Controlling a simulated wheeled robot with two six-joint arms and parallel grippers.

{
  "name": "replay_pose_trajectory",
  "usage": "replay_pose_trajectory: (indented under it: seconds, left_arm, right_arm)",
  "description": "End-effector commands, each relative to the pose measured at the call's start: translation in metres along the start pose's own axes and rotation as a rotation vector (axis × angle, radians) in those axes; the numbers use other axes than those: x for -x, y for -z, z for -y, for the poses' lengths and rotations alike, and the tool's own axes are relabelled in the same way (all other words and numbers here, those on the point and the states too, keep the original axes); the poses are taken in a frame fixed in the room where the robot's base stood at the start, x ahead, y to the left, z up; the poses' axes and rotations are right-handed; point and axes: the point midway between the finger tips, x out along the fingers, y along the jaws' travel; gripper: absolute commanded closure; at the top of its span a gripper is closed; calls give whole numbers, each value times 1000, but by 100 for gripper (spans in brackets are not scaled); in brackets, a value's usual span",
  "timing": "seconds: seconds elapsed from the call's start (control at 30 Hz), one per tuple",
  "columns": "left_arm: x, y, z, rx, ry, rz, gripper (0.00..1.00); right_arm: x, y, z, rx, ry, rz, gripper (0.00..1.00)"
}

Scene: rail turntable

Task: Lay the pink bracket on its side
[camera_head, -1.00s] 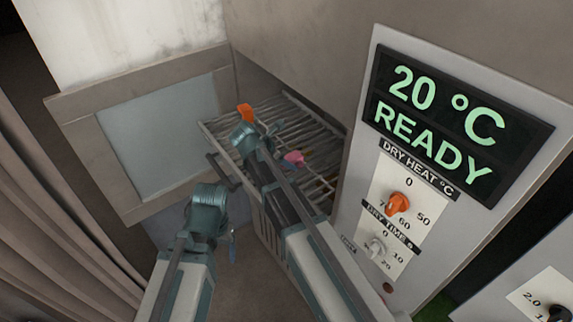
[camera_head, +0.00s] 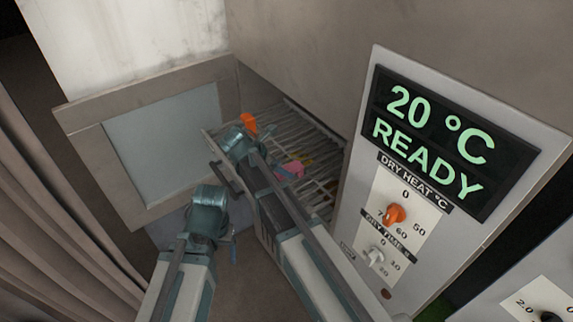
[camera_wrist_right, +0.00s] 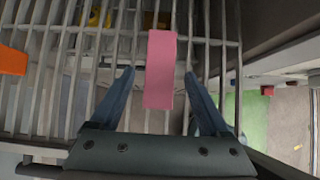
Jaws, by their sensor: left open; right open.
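The pink bracket (camera_head: 291,170) is on the wire rack (camera_head: 328,187), to the right of my right forearm in the head view. In the right wrist view the bracket (camera_wrist_right: 160,70) shows as a long pink block between the two fingers of my right gripper (camera_wrist_right: 160,74). Those fingers are open, with a gap on each side of it. From this angle I cannot tell whether it stands or lies. My left gripper (camera_head: 232,250) hangs low in front of the rack, apart from it, and is empty and open, its fingers small and partly hidden.
An orange piece (camera_head: 248,123) lies at the rack's far left, also in the right wrist view (camera_wrist_right: 12,60). A yellow piece (camera_head: 306,158) lies behind the bracket. A panel with knobs and a display (camera_head: 425,135) stands to the right. A hinged door (camera_head: 165,135) is at left.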

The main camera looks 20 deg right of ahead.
Motion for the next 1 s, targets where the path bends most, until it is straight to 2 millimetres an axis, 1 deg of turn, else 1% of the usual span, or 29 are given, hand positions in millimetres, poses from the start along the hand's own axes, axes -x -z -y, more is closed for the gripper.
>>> replay_pose_trajectory:
  seconds: [0.03, 0.1, 0.3, 0.4, 0.6, 1.0]
  left_arm:
    - [17, -1, 2, 1, 0, 0, 20]
    - [26, -2, 2, -1, 0, 1, 20]
    - [48, -3, 4, -3, 0, 2, 20]
    - [54, -4, 5, -4, 0, 2, 20]
    - [59, -4, 6, -5, 0, 3, 20]
    - [58, -4, 6, -5, 0, 3, 20]
  right_arm:
    - [18, -5, 0, 2, -2, 0, 20]
    - [30, -5, 0, 2, 0, 0, 20]
    - [59, -3, 0, 1, -1, 0, 20]
    - [68, -2, 0, 1, 0, 0, 20]
    - [75, -1, 0, -1, 1, 0, 20]
    - [75, 0, 0, -1, 1, 0, 20]
